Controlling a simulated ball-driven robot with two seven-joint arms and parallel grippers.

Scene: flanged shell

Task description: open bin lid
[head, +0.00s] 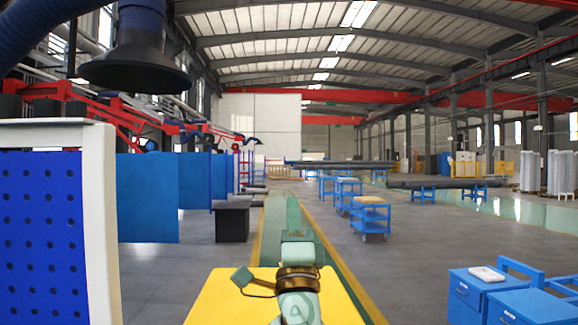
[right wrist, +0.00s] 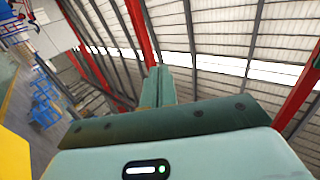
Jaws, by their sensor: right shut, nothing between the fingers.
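A flat yellow surface (head: 215,300) lies at the bottom of the head view, below and behind my right arm. It looks like the top of a box, but I cannot tell whether it is the bin lid. A yellow patch (right wrist: 12,155) also shows at the left edge of the right wrist view. My right gripper (head: 293,203) points upward beyond the yellow surface and appears apart from it. In the right wrist view its pale green fingers (right wrist: 159,75) are together and empty, with the roof behind them. My left gripper is not in view.
A blue perforated panel with a white frame (head: 100,220) stands close at the left. Blue cabinets (head: 480,292) stand at the lower right. A blue cart (head: 370,218) is farther off. The grey floor (head: 400,265) between them is clear. A dark hood (head: 135,65) hangs at upper left.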

